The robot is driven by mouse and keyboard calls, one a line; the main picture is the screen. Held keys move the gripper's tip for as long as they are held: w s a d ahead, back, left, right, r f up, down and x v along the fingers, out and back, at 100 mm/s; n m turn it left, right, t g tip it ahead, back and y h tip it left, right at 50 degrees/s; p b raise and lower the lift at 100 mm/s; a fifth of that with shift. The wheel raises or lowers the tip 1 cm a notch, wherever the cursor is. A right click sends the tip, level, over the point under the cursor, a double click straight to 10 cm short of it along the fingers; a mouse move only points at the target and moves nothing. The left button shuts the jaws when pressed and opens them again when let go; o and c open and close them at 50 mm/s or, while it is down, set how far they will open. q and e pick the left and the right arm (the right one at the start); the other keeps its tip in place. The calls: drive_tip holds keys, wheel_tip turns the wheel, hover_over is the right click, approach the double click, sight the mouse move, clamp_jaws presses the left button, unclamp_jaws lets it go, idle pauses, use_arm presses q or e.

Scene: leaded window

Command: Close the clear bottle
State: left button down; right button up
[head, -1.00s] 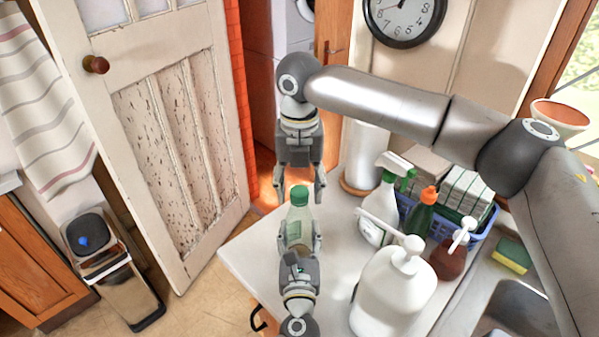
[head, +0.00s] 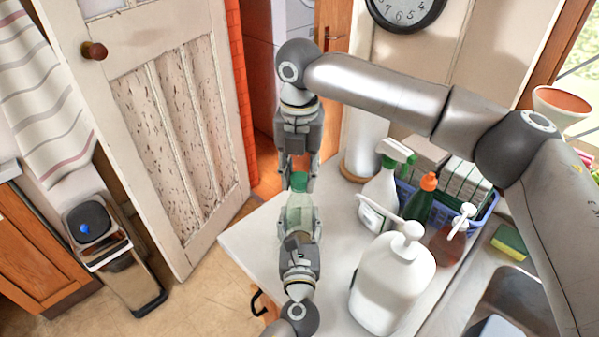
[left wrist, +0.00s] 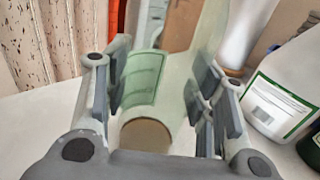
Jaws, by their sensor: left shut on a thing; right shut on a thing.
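The clear bottle (head: 299,214) is upright, with a pale green tint, and its green cap (head: 299,181) is at its top. My left gripper (head: 299,238) is shut around the bottle's body from the near side. In the left wrist view the bottle's green label (left wrist: 140,78) shows between the fingers. My right gripper (head: 299,172) points down from above and is shut on the green cap. Its fingers cover the cap's sides, so I cannot tell how the cap sits on the neck.
A white pump bottle (head: 392,284) stands close to the right of my left gripper. A spray bottle (head: 380,193), an orange-capped green bottle (head: 421,203) and a blue basket (head: 482,212) are behind it. The white countertop (head: 252,236) is clear to the left.

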drive_tip(key=m, duration=0.5)
drive_tip(key=shift+m, duration=0.3)
drive_tip(key=m, duration=0.5)
drive_tip(key=shift+f, duration=0.1)
drive_tip(key=m, duration=0.8)
drive_tip(key=shift+m, duration=0.4)
drive_tip(key=m, duration=1.9)
drive_tip(key=o, duration=1.2)
